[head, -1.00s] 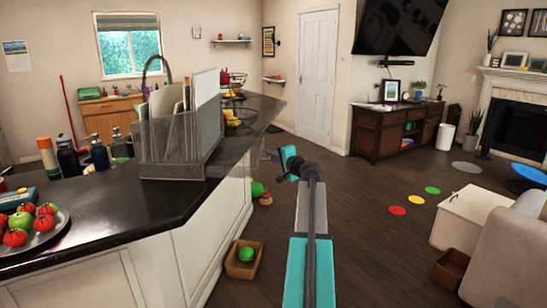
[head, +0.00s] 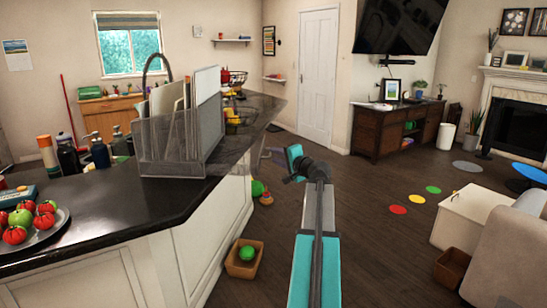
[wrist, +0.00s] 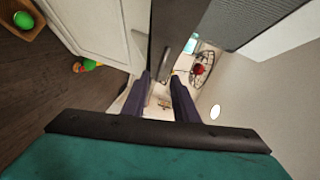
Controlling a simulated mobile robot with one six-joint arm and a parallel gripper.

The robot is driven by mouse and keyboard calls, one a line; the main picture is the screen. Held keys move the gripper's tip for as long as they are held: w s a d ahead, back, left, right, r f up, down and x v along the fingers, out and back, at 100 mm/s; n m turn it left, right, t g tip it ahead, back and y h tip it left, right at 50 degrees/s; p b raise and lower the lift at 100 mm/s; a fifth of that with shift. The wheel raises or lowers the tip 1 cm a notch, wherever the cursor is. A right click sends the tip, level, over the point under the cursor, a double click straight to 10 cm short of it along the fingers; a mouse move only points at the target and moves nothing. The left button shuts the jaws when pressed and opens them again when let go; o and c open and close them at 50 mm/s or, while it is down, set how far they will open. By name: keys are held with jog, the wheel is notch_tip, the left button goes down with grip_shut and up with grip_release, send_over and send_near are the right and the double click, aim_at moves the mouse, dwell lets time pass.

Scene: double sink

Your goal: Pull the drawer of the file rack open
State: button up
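The grey mesh file rack (head: 165,148) stands upright on the dark counter, holding folders and papers. A see-through grey mesh part (head: 228,160) reaches out from its lower right side toward the counter's edge; it may be the drawer, but I cannot tell how far out it is. Grey mesh (wrist: 235,20) also shows at the top of the wrist view. My gripper (wrist: 160,82) has its two dark fingers apart, with no object visible held between them.
A fruit plate (head: 30,228) and several bottles (head: 98,150) stand on the counter (head: 130,205) left of the rack. A wire basket (wrist: 202,62) lies beyond the fingers. A brown box (head: 244,260) with a green ball is on the floor.

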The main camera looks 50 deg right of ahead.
jog(key=b+v, duration=0.1)
jog(key=v, duration=0.9)
jog(key=shift+a+f, duration=0.1)
dwell(0.3)
